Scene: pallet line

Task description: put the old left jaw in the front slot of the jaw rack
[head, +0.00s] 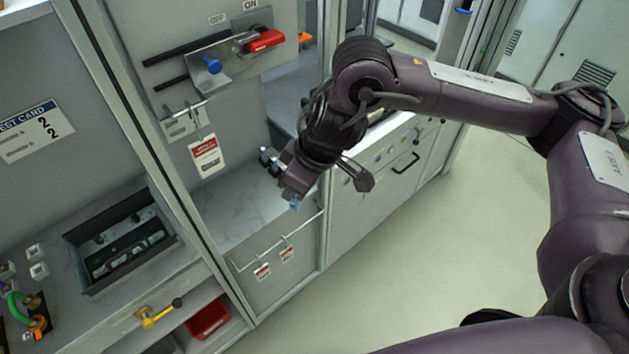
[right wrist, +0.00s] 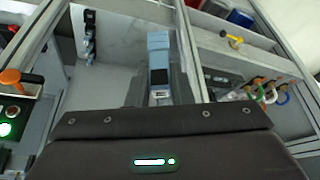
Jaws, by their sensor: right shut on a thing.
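My right gripper (head: 297,192) is shut on a light blue jaw with a dark pad (right wrist: 159,60), which lies between its fingers in the right wrist view. In the head view only a small blue tip of this jaw (head: 294,205) shows below the gripper; the rest is hidden. The gripper is above the front part of a grey marbled worktop. What looks like the jaw rack, a short row of dark holders (right wrist: 89,40), stands on the worktop to the left of the held jaw in the right wrist view. In the head view it is partly hidden behind my gripper (head: 266,158). My left gripper is out of view.
A switch panel with a red handle (head: 265,40) and a hanging tag (head: 206,156) is above the worktop (head: 232,213). A rail with small tags (head: 275,250) runs along its front. A frame post separates it from a bench with a dark tray (head: 85,238).

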